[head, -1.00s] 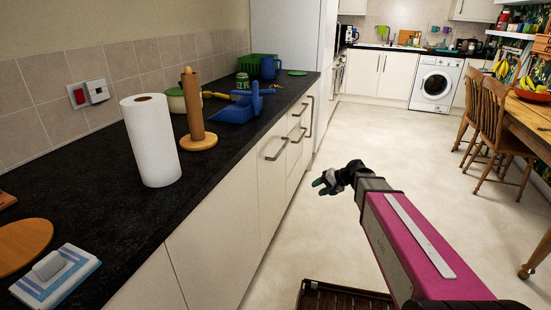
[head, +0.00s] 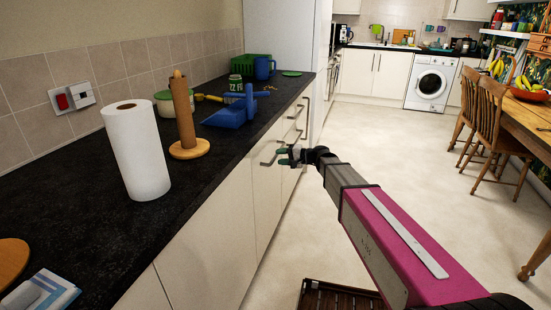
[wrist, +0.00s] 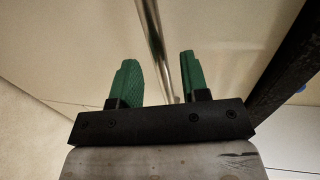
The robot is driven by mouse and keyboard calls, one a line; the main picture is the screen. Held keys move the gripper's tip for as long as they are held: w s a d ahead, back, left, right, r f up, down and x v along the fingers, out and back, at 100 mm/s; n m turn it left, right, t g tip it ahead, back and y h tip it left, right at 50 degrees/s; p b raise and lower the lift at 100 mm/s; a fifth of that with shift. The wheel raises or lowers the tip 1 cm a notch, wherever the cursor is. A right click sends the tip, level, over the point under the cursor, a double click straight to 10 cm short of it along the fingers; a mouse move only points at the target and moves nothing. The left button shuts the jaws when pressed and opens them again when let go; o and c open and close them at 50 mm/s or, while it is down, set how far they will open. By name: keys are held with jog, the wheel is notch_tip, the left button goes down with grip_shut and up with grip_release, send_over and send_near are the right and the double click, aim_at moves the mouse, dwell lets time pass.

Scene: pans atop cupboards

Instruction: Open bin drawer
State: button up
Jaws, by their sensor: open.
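The cream cupboard front (head: 265,200) under the black counter has a metal bar handle (head: 267,160) near its top. I cannot tell from markings which front is the bin drawer; it looks closed. My gripper (head: 281,156) is at this handle, with its green fingers pointing at the front. In the wrist view my gripper (wrist: 158,68) is open, one green finger on each side of the metal handle (wrist: 155,35). The handle runs between the fingers; I cannot see either finger touching it.
The black counter (head: 75,205) carries a paper towel roll (head: 136,150), a wooden holder (head: 185,115) and a blue dustpan (head: 232,114). More handles (head: 295,133) lie farther along. A dark slatted crate (head: 340,297) is on the floor. The floor to the right is open.

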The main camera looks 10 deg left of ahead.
aim_at(275, 157)
jog(key=shift+x, duration=1.55)
grip_shut()
jog(key=f+v, duration=0.3)
jog(key=v, duration=1.1)
jog(key=d+f+v, duration=0.1)
jog(key=f+v, duration=0.2)
jog(key=v, duration=1.2)
jog(key=f+v, duration=0.3)
jog(key=v, duration=1.1)
jog(key=shift+s+d, duration=0.35)
jog(key=shift+d, duration=0.45)
jog(key=shift+r, duration=0.1)
grip_release()
jog(key=v, duration=1)
jog(key=shift+d, duration=0.4)
jog(key=shift+s, duration=0.15)
